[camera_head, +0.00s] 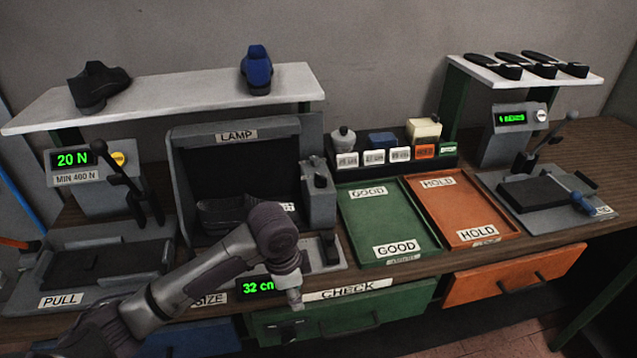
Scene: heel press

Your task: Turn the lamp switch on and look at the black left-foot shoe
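A dark shoe (222,213) sits inside the lamp booth (236,134), partly behind my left arm; I cannot tell which foot it is for. The booth's inside is dark. The lamp switch (320,181) is on a grey box at the booth's right side. Another black shoe (99,86) stands on the upper left shelf, with a blue shoe (256,70) to its right. My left gripper (290,330) points down in front of the bench's front edge, below and apart from the switch. Its fingers are small and dark, so their opening is unclear. My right gripper is out of view.
A green GOOD tray (374,225) and an orange HOLD tray (459,207) lie empty to the right of the booth. A PULL fixture (62,299) is at the left, a press fixture (541,194) at the right. Drawers (513,277) line the bench front.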

